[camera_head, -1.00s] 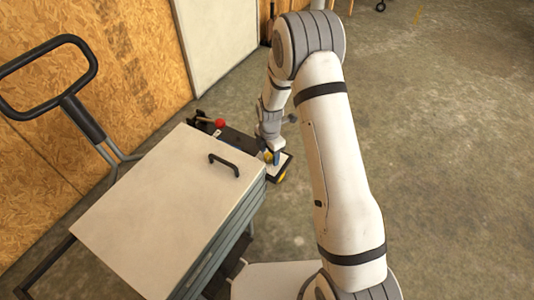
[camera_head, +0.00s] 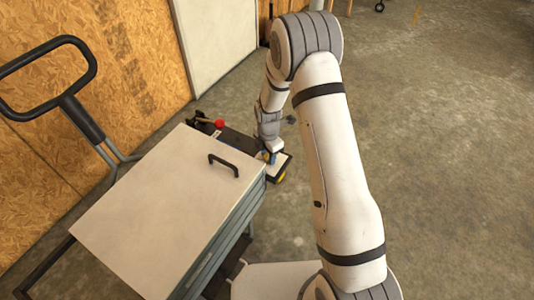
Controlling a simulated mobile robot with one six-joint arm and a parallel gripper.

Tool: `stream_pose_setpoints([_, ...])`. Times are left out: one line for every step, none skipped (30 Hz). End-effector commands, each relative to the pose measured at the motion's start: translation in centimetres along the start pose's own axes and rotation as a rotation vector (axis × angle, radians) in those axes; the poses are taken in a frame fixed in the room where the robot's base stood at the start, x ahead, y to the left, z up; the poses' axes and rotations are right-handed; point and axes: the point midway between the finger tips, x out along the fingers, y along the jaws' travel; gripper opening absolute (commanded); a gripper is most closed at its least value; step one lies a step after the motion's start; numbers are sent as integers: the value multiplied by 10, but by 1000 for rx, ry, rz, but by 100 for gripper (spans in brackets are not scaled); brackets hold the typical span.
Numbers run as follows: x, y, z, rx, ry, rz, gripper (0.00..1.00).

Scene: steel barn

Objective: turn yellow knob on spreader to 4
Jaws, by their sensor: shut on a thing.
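The spreader is a cart with a pale box lid (camera_head: 160,195), a black lid handle (camera_head: 224,164) and a dark panel at its far end. On the right end of that panel is a small white plate (camera_head: 281,167). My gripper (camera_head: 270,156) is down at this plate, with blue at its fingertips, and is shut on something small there. A bit of yellow (camera_head: 282,178) shows just below the plate. The yellow knob itself is mostly hidden by the gripper. The numbers on the plate are too small to read.
A red ball-topped lever (camera_head: 219,123) stands on the panel left of my gripper. The cart's black loop handle (camera_head: 50,78) is at the left, near the wooden wall (camera_head: 125,70). Concrete floor (camera_head: 445,150) at the right is clear.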

Motion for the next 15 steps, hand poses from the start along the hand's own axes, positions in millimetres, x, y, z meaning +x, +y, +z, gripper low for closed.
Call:
stream_pose_setpoints([-2,4,3,8,-5,13,14])
stream_pose_setpoints([-2,4,3,14,-5,13,14])
stream_pose_setpoints([-2,4,4,24,-6,14,13])
stream_pose_setpoints([-2,4,4,34,-6,14,13])
stream_pose_setpoints([-2,4,4,47,-6,15,13])
stream_pose_setpoints([-2,4,5,65,-6,15,13])
stream_pose_setpoints([-2,4,5,81,-6,16,13])
stream_pose_setpoints([-2,4,5,98,-6,16,13])
stream_pose_setpoints([-2,4,5,124,-6,17,13])
stream_pose_setpoints([-2,4,5,146,-6,17,13])
stream_pose_setpoints([-2,4,5,168,-6,18,13])
stream_pose_setpoints([-2,4,5,201,-6,18,13])
stream_pose_setpoints([-2,5,5,226,-6,19,13])
stream_pose_setpoints([-2,5,5,253,-6,19,13])
stream_pose_setpoints([-2,5,5,290,-5,19,13])
